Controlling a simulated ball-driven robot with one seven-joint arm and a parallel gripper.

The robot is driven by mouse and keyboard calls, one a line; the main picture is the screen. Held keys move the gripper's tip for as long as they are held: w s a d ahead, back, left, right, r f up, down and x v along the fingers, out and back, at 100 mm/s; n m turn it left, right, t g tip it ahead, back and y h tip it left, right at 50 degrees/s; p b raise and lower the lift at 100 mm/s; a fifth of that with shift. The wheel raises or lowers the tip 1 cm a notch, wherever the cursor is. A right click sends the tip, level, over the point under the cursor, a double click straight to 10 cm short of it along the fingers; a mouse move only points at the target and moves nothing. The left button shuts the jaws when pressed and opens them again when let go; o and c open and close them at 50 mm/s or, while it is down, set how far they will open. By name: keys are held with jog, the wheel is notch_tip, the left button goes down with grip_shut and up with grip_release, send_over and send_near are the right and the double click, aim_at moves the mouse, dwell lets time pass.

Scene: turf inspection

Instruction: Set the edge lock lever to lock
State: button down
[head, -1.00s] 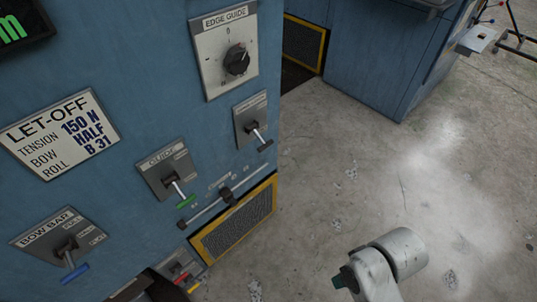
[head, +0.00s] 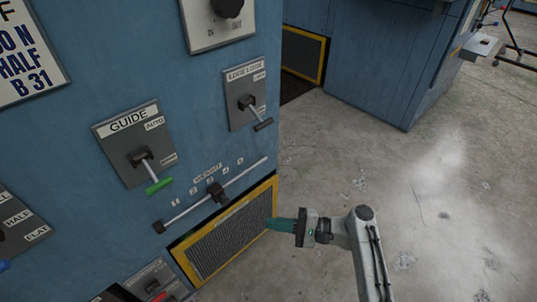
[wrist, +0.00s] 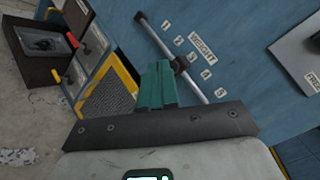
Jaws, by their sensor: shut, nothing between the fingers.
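The edge lock lever (head: 262,124) is a short stem with a dark grey crossbar on a grey plate (head: 238,112) at the right edge of the blue cabinet in the head view. Its handle hangs down and to the right, beside the plate's lower label; the small labels are hard to read. My gripper (head: 272,224) has teal fingers, shut and empty. It is below the lever, in front of the yellow-framed mesh panel, apart from the lever. The fingers also show in the wrist view (wrist: 157,80). The lever handle is not visible there.
The green-handled guide lever (head: 158,185) is left of the edge lock plate. A numbered slider rail (head: 240,178) with a dark knob (head: 215,192) runs between the levers and the mesh panel (head: 230,240). Bare concrete floor (head: 330,150) lies to the right.

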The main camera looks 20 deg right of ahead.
jog(key=w+d+r+m+t+h+b, duration=0.1)
jog(key=w+d+m+t+h+b, duration=0.2)
jog(key=m+t, duration=0.5)
jog(key=w+d+r+m+t+h+b, duration=0.2)
jog(key=w+d+m+t+h+b, duration=0.1)
jog(key=w+m+t, duration=0.4)
jog(key=d+m+t+b, duration=0.1)
jog(key=m+b, duration=0.1)
jog(key=m, duration=0.1)
jog(key=shift+w+d+r+m+h+b, duration=0.15)
jog(key=shift+w+d+m+h+b, duration=0.15)
jog(key=shift+w+d+b, duration=0.1)
jog(key=shift+a, duration=0.1)
send_near(259, 119)
jog(key=w+f, duration=0.2)
jog(key=w, duration=0.2)
jog(key=r, duration=0.2)
jog(key=r+p, duration=0.1)
jog(key=r, duration=0.1)
jog(key=shift+s+a, duration=0.1)
jog(key=shift+a, duration=0.25)
